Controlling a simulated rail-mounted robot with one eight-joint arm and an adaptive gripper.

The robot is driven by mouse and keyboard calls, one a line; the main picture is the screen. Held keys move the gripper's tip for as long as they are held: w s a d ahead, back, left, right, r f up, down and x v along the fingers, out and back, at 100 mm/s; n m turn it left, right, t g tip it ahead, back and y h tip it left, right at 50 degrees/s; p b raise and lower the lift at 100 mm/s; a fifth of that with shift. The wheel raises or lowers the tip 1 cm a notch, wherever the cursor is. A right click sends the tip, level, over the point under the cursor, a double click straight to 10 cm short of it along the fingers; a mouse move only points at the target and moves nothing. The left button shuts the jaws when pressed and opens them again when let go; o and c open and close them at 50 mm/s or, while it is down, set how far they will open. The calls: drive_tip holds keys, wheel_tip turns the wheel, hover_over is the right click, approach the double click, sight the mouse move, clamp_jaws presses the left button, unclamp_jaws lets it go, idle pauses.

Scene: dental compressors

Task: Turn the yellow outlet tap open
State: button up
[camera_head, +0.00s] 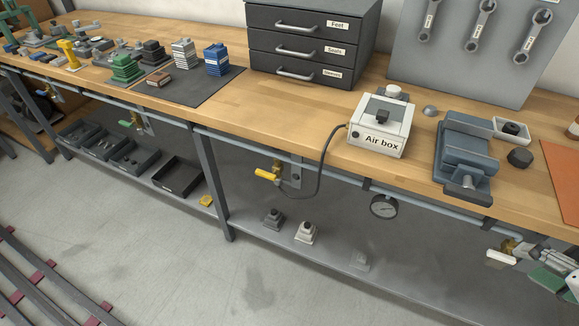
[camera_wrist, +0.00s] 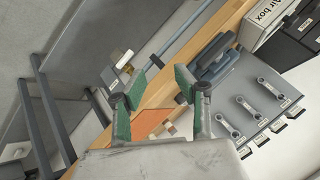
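The yellow outlet tap (camera_head: 267,175) hangs on the pipe under the bench front, left of the air box. Its yellow lever lies roughly level, pointing left from the brass body. I cannot make it out in the wrist view. My gripper (camera_head: 556,284) is at the lower right of the head view, partly cut off by the frame edge, well away from the yellow tap. In the wrist view my gripper (camera_wrist: 160,85) has its green-padded fingers apart with nothing between them.
A white-handled tap (camera_head: 500,257) is beside my gripper; it also shows in the wrist view (camera_wrist: 123,61). A green-handled tap (camera_head: 130,124) is further left. A hose runs from the air box (camera_head: 380,128) to the yellow tap. A gauge (camera_head: 384,206) hangs between.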

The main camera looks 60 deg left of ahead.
sight(272, 179)
drive_tip(key=s+a+f+n+g+y+b, duration=0.1)
drive_tip(key=s+a+g+y, duration=0.2)
drive_tip(key=a, duration=0.7)
drive_tip(key=s+a+f+g+y, duration=0.1)
drive_tip(key=s+a+g+y, duration=0.15)
drive_tip(key=a, duration=0.75)
drive_tip(key=s+a+f+n+g+y+b, duration=0.1)
drive_tip(key=s+a+g+y, duration=0.25)
drive_tip(key=a, duration=0.55)
drive_tip(key=s+a+f+b, duration=0.4)
drive_tip(key=s+a+f, duration=0.15)
drive_tip(key=f, duration=0.25)
drive_tip(key=s+a+f+b, duration=0.4)
drive_tip(key=a+f, duration=0.3)
drive_tip(key=f, duration=0.2)
drive_tip(key=shift+m+y, duration=0.3)
drive_tip(key=shift+y, duration=0.1)
drive_tip(key=x, duration=1.2)
drive_tip(key=shift+w+a+r+b, duration=0.1)
drive_tip(key=shift+a+r+b, duration=0.1)
drive_tip(key=shift+r+b, duration=0.15)
drive_tip(key=shift+c, duration=0.5)
clamp_jaws()
